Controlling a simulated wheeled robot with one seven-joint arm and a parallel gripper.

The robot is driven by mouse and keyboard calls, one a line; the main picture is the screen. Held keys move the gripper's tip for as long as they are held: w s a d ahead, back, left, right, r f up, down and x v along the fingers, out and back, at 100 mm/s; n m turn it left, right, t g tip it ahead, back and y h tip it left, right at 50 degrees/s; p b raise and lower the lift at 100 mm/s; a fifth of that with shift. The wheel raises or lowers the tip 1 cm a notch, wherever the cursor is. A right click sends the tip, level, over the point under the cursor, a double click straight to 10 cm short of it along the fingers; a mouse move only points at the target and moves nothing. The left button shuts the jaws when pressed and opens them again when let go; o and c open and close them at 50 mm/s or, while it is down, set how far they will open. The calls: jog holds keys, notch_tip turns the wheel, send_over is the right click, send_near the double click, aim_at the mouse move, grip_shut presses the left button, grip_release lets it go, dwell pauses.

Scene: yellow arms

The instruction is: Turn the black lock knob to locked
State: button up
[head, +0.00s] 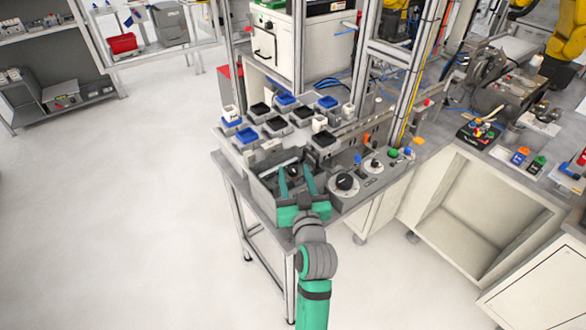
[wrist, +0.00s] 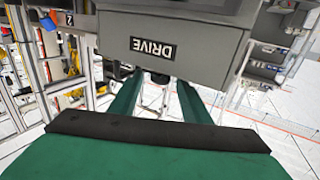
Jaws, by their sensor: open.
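A large black knob (head: 345,182) sits on a round light plate on the grey bench panel, right of my gripper in the head view. A smaller black knob (head: 374,163) sits on another light plate behind it. I cannot tell which one is the lock knob. My gripper (head: 296,170) is open, with its two green fingers apart in front of a grey box (head: 262,188). In the wrist view, a grey box labelled DRIVE (wrist: 185,47) is close ahead of the gripper (wrist: 160,80). A small dark shape shows under the box, between the fingers; what it is stays unclear.
Grey trays with black and blue tops (head: 302,115) stand behind the grey box. A metal frame post (head: 411,85) rises behind the panel. Open floor (head: 110,210) lies left.

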jog(key=shift+w+a, duration=0.25)
jog(key=shift+w, duration=1.05)
jog(key=shift+c, duration=0.3)
jog(key=c, duration=1)
jog(key=shift+d+f+n+y, duration=0.1)
jog(key=shift+n+y, duration=0.3)
jog(key=shift+y, duration=0.3)
jog(key=shift+n+g+y, duration=0.7)
jog(key=shift+n+y, duration=0.4)
jog(key=shift+y, duration=0.4)
jog(key=o, duration=1.1)
jog(key=shift+c, duration=0.2)
